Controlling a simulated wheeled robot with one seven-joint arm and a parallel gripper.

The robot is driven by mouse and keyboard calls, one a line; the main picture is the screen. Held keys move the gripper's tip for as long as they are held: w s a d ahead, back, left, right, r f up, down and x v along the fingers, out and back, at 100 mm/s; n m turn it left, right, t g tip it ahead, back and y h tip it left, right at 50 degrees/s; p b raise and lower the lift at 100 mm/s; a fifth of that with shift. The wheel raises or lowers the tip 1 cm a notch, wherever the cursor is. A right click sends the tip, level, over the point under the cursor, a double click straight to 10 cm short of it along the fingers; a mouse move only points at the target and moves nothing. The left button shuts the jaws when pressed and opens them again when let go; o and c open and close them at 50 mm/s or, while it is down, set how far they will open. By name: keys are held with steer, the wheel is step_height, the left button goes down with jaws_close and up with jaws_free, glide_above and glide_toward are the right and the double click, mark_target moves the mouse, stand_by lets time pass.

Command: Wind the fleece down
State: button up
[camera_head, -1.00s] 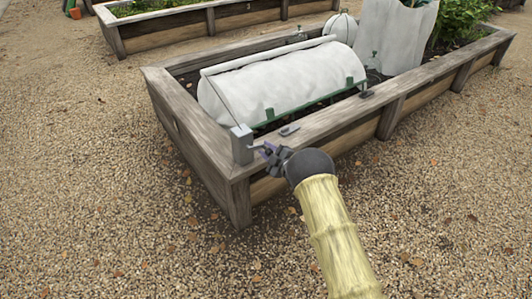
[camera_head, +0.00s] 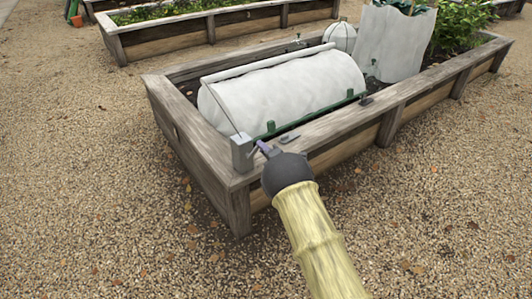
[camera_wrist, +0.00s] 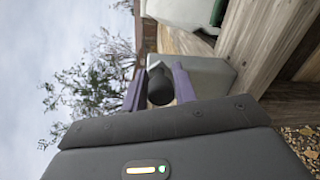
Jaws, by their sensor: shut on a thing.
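The white fleece (camera_head: 290,90) covers a rounded hoop frame in the near raised bed. A pale roll or bar (camera_head: 268,62) lies along its top, and a thin cord runs from its left end towards a grey winder box (camera_head: 242,154) on the bed's near corner. A green rail (camera_head: 312,115) runs along the fleece's front lower side. My gripper (camera_head: 262,148) is at the right side of the winder box. In the wrist view, its purple fingers (camera_wrist: 158,88) are shut around a dark round crank knob (camera_wrist: 160,86) in front of the box (camera_wrist: 205,75).
The timber bed rim (camera_head: 330,122) runs close beside my gripper, with small dark metal fittings (camera_head: 290,138) on it. A white-wrapped plant (camera_head: 392,42) and a small white dome (camera_head: 341,36) stand farther back. Gravel (camera_head: 440,190) lies open around the bed.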

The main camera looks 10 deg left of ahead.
steer(key=n, duration=0.1)
steer(key=s+a+r+n+b, duration=0.1)
steer(key=n, duration=0.1)
steer(key=shift+s+a+n, duration=0.2)
steer(key=shift+n, duration=0.1)
steer(key=shift+s+a+r+n+b, duration=0.1)
steer(key=shift+s+a+n+b, duration=0.2)
steer(key=shift+n, duration=0.45)
steer(key=shift+s+a+r+n+b, duration=0.15)
steer(key=shift+s+n, duration=0.1)
steer(key=shift+n, duration=0.5)
steer(key=shift+f, duration=0.1)
steer(key=o, duration=0.9)
steer(key=shift+d, duration=0.1)
steer(key=p+v, duration=0.5)
steer(key=v, duration=1.2)
steer(key=shift+s+d+f, duration=0.1)
steer(key=shift+s+f, duration=0.05)
